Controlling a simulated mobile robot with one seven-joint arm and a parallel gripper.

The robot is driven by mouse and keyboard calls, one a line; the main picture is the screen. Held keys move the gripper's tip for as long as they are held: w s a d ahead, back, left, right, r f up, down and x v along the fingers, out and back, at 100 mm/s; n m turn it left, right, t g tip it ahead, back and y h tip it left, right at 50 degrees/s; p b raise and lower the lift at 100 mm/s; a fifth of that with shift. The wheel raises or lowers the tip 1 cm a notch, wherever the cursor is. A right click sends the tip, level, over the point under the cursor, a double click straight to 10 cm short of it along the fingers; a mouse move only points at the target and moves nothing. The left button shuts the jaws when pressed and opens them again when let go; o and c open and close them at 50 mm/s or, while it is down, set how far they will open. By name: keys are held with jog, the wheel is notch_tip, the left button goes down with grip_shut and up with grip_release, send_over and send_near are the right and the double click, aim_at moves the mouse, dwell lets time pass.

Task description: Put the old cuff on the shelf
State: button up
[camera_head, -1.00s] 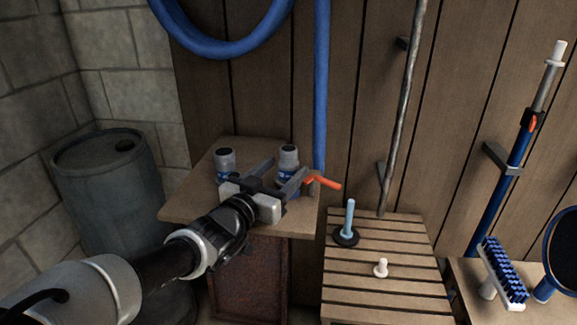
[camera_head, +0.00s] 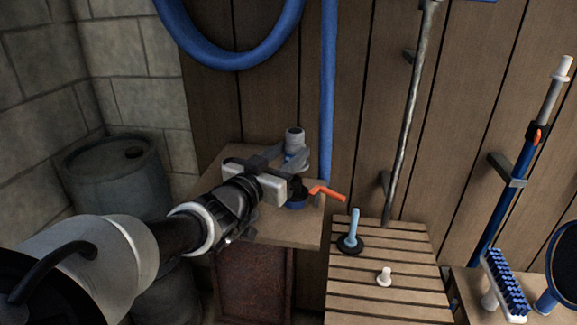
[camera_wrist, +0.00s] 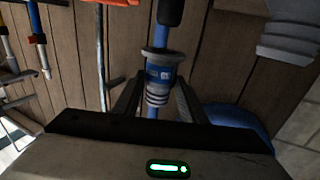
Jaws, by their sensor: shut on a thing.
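A grey cuff with a blue label band (camera_head: 295,146) is upright between the fingers of my gripper (camera_head: 294,164), above the back of a wooden stand (camera_head: 232,150). In the wrist view, the cuff (camera_wrist: 160,76) sits between the fingertips, and my gripper (camera_wrist: 155,98) is shut on it.
An orange-handled valve (camera_head: 328,193) is close to the right of my gripper, by a vertical blue pipe (camera_head: 327,90). A slatted bench (camera_head: 400,250) holds a black-based peg (camera_head: 352,235) and a white fitting (camera_head: 384,276), with free room. A barrel (camera_head: 115,175) stands left.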

jog(key=shift+r, duration=1.3)
jog(key=shift+r+p, duration=0.1)
jog(key=shift+p, duration=0.7)
jog(key=s+a+f+n+t+y+p, duration=0.1)
jog(key=s+a+f+n+y+p, duration=0.15)
jog(key=a, duration=0.65)
jog(key=s+a+f+n+t+y+p, duration=0.15)
jog(key=a+y, duration=0.25)
jog(key=a, duration=0.6)
jog(key=shift+n+y, duration=0.35)
jog(key=shift+n, duration=0.15)
jog(key=f, duration=0.5)
jog(key=shift+w+a+f, duration=0.1)
jog(key=shift+a+f, duration=0.05)
jog(key=shift+a, duration=0.25)
jog(key=shift+f, duration=2.25)
